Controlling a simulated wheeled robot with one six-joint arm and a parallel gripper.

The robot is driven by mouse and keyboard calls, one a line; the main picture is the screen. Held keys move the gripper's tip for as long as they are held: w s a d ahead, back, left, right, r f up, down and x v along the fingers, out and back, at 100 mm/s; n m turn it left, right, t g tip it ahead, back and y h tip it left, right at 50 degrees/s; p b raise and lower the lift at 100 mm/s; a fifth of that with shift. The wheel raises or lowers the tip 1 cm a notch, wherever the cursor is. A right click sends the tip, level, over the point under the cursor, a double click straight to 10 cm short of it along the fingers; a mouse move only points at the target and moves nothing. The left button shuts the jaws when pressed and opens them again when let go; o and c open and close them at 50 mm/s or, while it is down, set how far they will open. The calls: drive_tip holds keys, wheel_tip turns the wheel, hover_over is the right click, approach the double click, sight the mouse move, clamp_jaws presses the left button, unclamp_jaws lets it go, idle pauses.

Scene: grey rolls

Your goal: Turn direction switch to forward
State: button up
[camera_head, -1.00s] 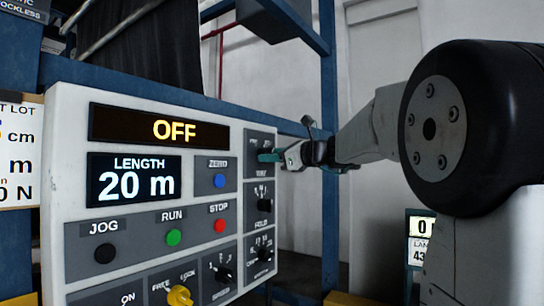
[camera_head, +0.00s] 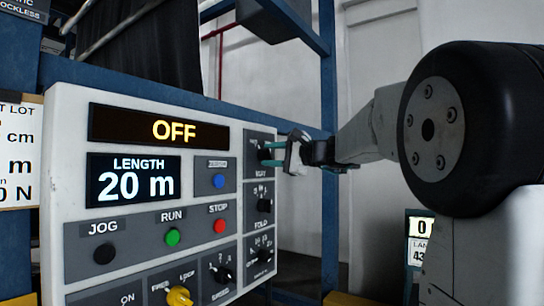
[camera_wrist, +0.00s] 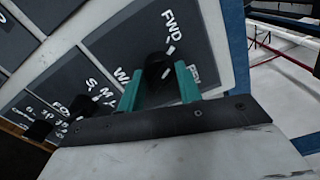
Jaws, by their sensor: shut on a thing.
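The direction switch (camera_wrist: 156,68) is a black knob on a dark plate at the upper right of the control panel (camera_head: 145,92). In the wrist view, the labels FWD and REV stand beside it. My gripper (camera_wrist: 158,85) has its two teal fingers on either side of the knob and is shut on it. In the head view, my gripper (camera_head: 271,155) reaches the plate from the right, and its fingers largely hide the knob. A white mark shows between the knob and FWD; I cannot tell exactly which way the knob points.
More black knobs sit below the switch, including the fold knob (camera_head: 264,205). The red stop button (camera_head: 220,226), green run button (camera_head: 173,237) and blue button (camera_head: 219,181) are to the left. The display (camera_head: 158,129) reads OFF. A blue post (camera_head: 329,150) stands behind my arm.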

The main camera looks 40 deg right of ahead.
drive_tip(key=shift+n, duration=1.4)
drive_tip(key=o, duration=1)
drive_tip(key=v, duration=0.8)
